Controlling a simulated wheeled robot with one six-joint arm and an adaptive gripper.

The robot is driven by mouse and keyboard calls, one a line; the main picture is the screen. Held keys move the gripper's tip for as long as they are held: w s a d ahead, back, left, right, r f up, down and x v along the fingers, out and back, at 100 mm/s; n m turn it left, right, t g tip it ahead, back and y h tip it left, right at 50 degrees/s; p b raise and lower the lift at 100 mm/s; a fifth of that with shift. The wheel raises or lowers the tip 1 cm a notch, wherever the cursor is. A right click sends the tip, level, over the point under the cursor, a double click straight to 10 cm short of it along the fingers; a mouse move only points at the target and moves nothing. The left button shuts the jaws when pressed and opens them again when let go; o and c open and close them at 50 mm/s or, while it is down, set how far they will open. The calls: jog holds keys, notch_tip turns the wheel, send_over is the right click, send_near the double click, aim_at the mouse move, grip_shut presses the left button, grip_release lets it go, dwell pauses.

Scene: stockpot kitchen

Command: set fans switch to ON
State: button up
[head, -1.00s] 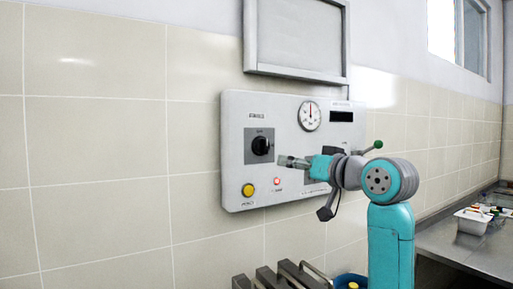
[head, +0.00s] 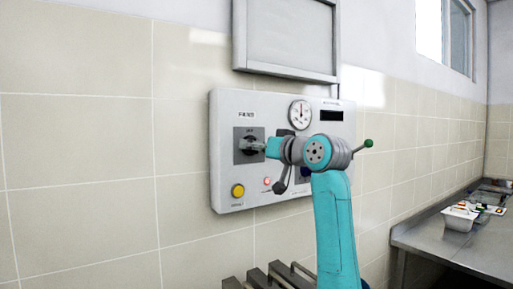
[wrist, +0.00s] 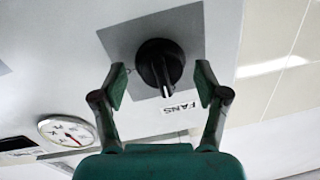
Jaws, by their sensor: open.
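The fans switch is a black rotary knob (wrist: 160,64) on a grey square plate (wrist: 186,34), with a "FANS" label (wrist: 179,107) beside it in the wrist view. In the head view the plate (head: 240,154) is at the left of the white control panel (head: 224,112), and my gripper partly hides the knob. My gripper (wrist: 160,84) is open, with one finger on each side of the knob and gaps visible between fingers and knob. In the head view my gripper (head: 256,147) reaches the panel from the right.
The panel also has a round gauge (head: 300,114), a dark display (head: 332,116), a yellow button (head: 238,190) and a small red light (head: 267,181). A framed board (head: 287,35) hangs above. A metal counter (head: 440,238) with a white container (head: 460,217) stands at the right.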

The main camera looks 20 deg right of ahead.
jog(key=shift+w+a, duration=0.15)
jog(key=shift+w, duration=0.15)
jog(key=c, duration=1.2)
jog(key=shift+o, duration=0.2)
